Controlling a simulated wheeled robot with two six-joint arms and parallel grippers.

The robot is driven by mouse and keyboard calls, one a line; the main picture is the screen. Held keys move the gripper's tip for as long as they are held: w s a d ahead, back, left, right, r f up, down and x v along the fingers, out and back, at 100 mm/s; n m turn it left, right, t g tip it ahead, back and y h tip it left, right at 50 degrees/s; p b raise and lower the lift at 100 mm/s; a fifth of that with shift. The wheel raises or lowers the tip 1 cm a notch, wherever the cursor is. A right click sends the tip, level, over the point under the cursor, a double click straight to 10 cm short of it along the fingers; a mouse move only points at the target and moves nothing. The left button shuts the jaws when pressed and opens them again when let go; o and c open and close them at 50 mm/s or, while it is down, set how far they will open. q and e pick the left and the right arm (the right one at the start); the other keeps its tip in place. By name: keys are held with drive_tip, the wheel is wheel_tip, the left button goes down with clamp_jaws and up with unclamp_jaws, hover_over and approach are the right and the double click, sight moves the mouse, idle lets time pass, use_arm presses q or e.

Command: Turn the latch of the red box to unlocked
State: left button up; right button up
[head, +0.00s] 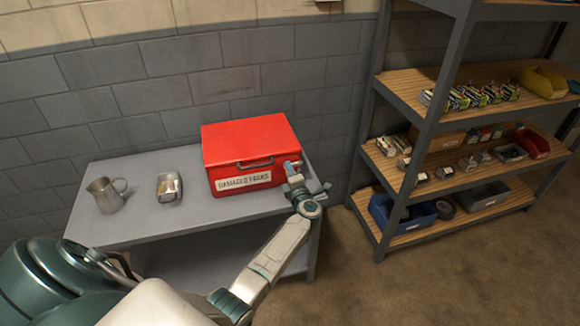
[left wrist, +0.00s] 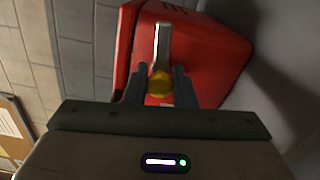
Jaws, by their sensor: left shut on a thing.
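The red box (head: 246,145) stands closed on the grey table, with a dark handle and a white label on its front. My left gripper (head: 293,171) is at the right end of the box's front. In the left wrist view the red box (left wrist: 205,50) fills the upper middle. A latch with a silver lever (left wrist: 163,42) and a yellow round knob (left wrist: 160,83) shows against it. My left gripper's fingers (left wrist: 160,88) stand on both sides of the knob, shut on the latch. The head view hides most of the latch behind the gripper. My right gripper is not in view.
A metal jug (head: 107,195) and a small metal tin (head: 169,187) stand on the grey table (head: 140,227), left of the box. A shelf rack (head: 428,125) with bins and small packs stands at the right. A block wall is close behind the table.

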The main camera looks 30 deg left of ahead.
use_arm(q)
drive_tip(key=shift+r+m+p, duration=0.1)
drive_tip(key=shift+m+p, duration=0.65)
drive_tip(key=shift+m, duration=0.05)
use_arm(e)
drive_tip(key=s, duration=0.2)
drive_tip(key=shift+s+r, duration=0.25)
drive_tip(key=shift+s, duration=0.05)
use_arm(q)
drive_tip(key=o, duration=0.8)
drive_tip(key=shift+o, duration=0.2)
drive_tip(key=v, duration=1.1)
drive_tip(key=shift+b, duration=0.4)
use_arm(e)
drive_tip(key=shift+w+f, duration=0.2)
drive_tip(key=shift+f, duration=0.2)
use_arm(q)
drive_tip(key=shift+w+f, duration=0.1)
drive_tip(key=shift+f, duration=0.15)
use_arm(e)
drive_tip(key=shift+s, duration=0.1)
